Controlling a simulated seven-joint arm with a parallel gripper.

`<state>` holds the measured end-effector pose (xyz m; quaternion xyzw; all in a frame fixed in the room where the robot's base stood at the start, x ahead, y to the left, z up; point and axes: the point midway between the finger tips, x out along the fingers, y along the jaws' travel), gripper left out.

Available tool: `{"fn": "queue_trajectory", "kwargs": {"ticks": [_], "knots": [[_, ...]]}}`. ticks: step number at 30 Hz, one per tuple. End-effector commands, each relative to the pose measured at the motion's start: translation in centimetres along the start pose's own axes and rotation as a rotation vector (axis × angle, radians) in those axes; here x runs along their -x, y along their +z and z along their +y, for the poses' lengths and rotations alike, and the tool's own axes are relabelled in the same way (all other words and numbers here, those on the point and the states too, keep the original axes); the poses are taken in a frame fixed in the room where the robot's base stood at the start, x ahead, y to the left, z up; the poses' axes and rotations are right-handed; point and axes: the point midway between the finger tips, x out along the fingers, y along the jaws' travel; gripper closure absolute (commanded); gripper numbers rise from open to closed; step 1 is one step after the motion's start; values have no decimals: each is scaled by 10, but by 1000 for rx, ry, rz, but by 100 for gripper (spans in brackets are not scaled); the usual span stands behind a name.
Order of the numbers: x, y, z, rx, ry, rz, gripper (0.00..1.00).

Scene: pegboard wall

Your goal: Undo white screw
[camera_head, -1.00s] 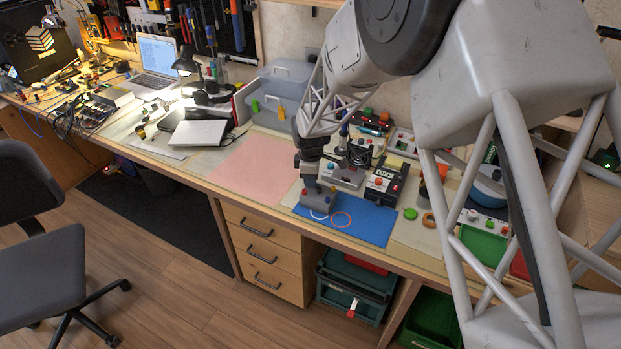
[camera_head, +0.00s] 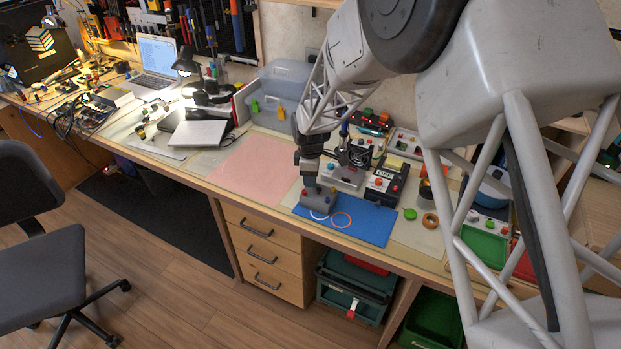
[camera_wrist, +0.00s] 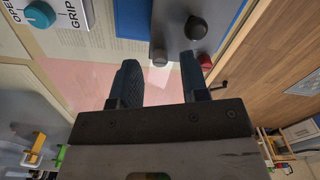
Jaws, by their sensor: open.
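A grey block with knobs (camera_head: 322,203) sits at the left end of the blue mat (camera_head: 370,223). In the wrist view the grey block (camera_wrist: 177,22) shows a dark round knob (camera_wrist: 196,28), a red knob (camera_wrist: 205,62) and a small pale, whitish piece (camera_wrist: 160,58), which looks like the white screw. My gripper (camera_wrist: 161,68) is open and empty. The pale piece appears between its two fingertips in the picture; I cannot tell how far it is from them. In the head view my gripper (camera_head: 309,180) is just above the block, and the fingertips and screw are hard to make out.
A white ring (camera_head: 319,215) and an orange ring (camera_head: 341,220) lie on the blue mat. Behind stand a grey device with a red button (camera_head: 345,174) and a black-and-white switch box (camera_head: 384,182). The pink mat (camera_head: 250,170) to the left is clear.

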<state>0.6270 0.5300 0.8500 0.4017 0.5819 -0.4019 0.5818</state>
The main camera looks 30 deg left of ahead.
Motion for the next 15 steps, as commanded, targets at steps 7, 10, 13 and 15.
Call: {"fn": "queue_trajectory", "kwargs": {"ticks": [7,10,13,15], "knots": [[30,0,0,0,1,0,59],[44,0,0,0,3,1,59],[54,0,0,0,1,0,59],[59,0,0,0,1,0,59]]}}
